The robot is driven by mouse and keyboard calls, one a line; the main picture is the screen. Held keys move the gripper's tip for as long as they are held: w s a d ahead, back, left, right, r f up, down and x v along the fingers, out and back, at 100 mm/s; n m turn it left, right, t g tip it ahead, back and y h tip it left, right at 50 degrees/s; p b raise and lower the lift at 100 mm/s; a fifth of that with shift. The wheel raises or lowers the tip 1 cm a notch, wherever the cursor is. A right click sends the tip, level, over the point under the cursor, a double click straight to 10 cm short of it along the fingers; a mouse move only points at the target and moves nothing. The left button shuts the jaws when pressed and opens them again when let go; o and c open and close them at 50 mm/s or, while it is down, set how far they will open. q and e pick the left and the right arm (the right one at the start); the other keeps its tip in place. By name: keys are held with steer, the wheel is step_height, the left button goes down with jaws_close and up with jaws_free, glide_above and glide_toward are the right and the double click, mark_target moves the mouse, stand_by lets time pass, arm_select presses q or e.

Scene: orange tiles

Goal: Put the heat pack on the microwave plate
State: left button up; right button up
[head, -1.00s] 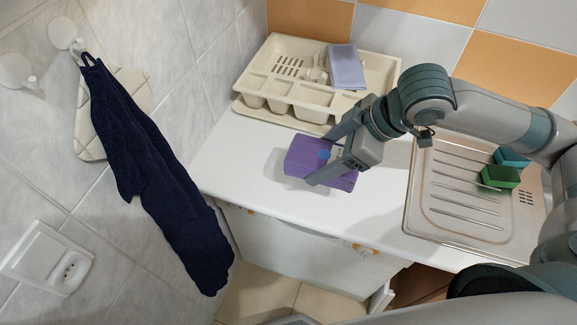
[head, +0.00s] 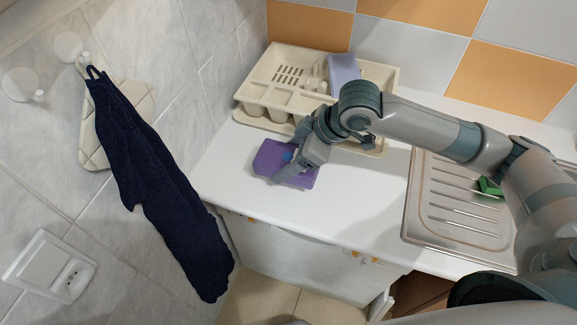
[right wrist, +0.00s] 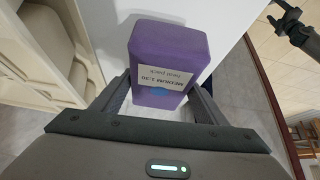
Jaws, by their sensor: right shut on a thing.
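The heat pack is a purple block (head: 266,157) with a printed label, also in the right wrist view (right wrist: 168,45). My right gripper (head: 283,166) is shut on it, one finger on each side, over the left part of the white counter. I cannot tell whether the pack touches the counter. The label reads "heat pack" and "MEDIUM 1:30" in the right wrist view. No microwave or microwave plate shows. A dark gripper, seemingly my left one (right wrist: 280,14), shows at the upper right of the right wrist view, its opening unclear.
A cream dish rack (head: 262,92) with a blue-grey item (head: 344,70) stands behind the pack. A steel drainboard (head: 450,215) with a green sponge (head: 489,186) lies right. A navy towel (head: 155,180) hangs on the left wall. The white counter (head: 345,205) between is clear.

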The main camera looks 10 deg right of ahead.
step_height(320, 180, down, 3)
steer(key=shift+f+p, duration=0.2)
steer(key=shift+p, duration=0.45)
steer(key=shift+f, duration=0.25)
steer(key=o, duration=1.4)
steer(key=shift+f, duration=0.15)
steer(key=b+v, duration=0.2)
steer(key=v, duration=0.9)
steer(key=shift+s+d+r, duration=0.15)
steer(key=shift+s+r, duration=0.1)
steer(key=shift+r, duration=0.3)
